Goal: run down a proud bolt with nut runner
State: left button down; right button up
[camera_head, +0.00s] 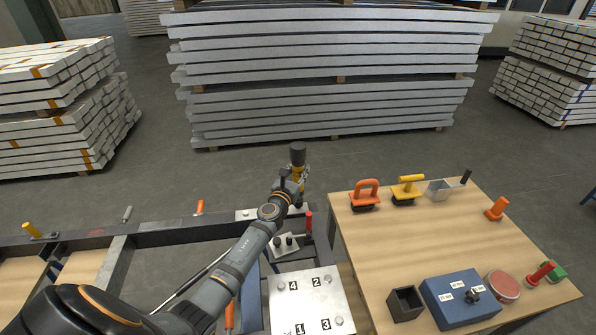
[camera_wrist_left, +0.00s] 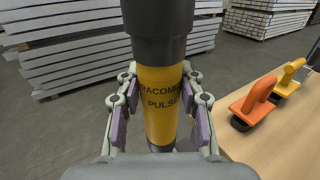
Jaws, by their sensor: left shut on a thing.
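My left gripper (camera_head: 295,184) is shut on the nut runner (camera_head: 298,155), a yellow tool with black ends. It stands roughly upright above the far end of the steel frame. A pale plate (camera_head: 307,301) with printed numerals and several bolts (camera_head: 328,280) lies nearer to me, below and apart from the tool. I cannot tell which bolt stands proud. My right gripper is not in view.
A wooden table (camera_head: 390,250) on the right holds an orange-handled tool (camera_head: 366,194), a yellow-handled tool (camera_head: 407,188), a blue box (camera_head: 458,300) and a dark open box (camera_head: 405,304). A red-handled item (camera_head: 309,222) stands beside the frame (camera_head: 165,234). Bar stacks (camera_head: 320,80) stand behind.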

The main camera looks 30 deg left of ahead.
aim_at(296, 167)
pick_arm(q)
jog(key=shift+f+b, duration=0.85)
jog(key=shift+b, duration=0.2)
dwell(0.6)
jog(key=shift+s+f, duration=0.15)
jog(key=shift+f, duration=0.35)
dwell(0.9)
jog(key=shift+r, duration=0.1)
jog(key=shift+w+r+p, duration=0.2)
jog(key=shift+r+p, duration=0.85)
jog(key=shift+r, duration=0.15)
notch_tip(296, 167, up, 3)
jog(key=p, duration=0.2)
jog(key=shift+p, duration=0.4)
